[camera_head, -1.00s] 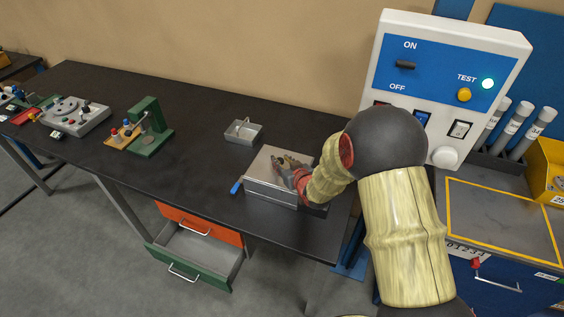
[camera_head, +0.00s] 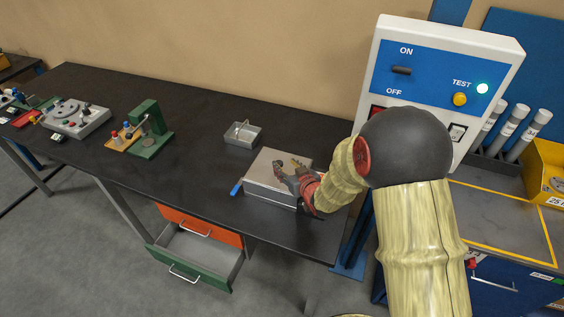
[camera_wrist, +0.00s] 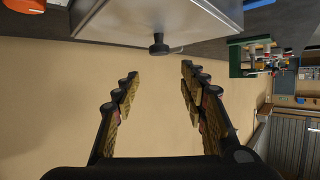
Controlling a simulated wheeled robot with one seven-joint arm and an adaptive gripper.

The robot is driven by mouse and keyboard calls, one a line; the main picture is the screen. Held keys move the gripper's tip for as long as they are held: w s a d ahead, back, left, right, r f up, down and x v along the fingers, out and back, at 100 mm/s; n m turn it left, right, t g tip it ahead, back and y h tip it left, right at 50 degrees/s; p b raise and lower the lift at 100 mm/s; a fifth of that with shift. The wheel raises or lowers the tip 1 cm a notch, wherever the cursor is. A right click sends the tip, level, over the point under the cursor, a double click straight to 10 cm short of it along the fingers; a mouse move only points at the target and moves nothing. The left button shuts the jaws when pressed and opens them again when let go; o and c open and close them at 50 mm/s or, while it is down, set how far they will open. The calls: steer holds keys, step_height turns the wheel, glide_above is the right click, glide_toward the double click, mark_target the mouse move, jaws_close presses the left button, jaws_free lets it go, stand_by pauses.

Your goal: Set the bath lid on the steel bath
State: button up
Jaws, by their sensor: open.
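The steel bath (camera_head: 268,196) is a grey metal box near the table's right front edge. The flat grey bath lid (camera_head: 262,164) lies level on top of it, its edges lined up as far as I can see. In the wrist view the lid (camera_wrist: 118,27) is at the top, with its black knob (camera_wrist: 158,46) pointing toward my gripper (camera_wrist: 158,74). The open fingers are apart from the knob, with empty space between them. In the head view my gripper (camera_head: 287,167) is just above the lid and hides its right part and the knob.
A blue handle (camera_head: 236,187) sticks out at the bath's left. A small metal tray (camera_head: 243,135) stands behind it. A green press (camera_head: 151,132) is farther left. A white switch panel (camera_head: 446,60) rises at the right. The table between press and bath is clear.

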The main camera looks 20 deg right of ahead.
steer(key=s+d+r+m+g+h, duration=0.1)
steer(key=s+d+r+g+h, duration=0.25)
steer(key=s+r, duration=1.2)
steer(key=s+a+r+g, duration=0.2)
steer(key=s+r, duration=0.1)
steer(key=s, duration=0.7)
steer(key=s+a+r+g+y, duration=0.1)
steer(key=s+a+r+g, duration=0.1)
steer(key=s, duration=0.8)
steer(key=shift+s+r+m+p, duration=0.3)
steer(key=shift+s+r+m, duration=0.1)
steer(key=shift+r, duration=0.25)
steer(key=shift+a, duration=0.1)
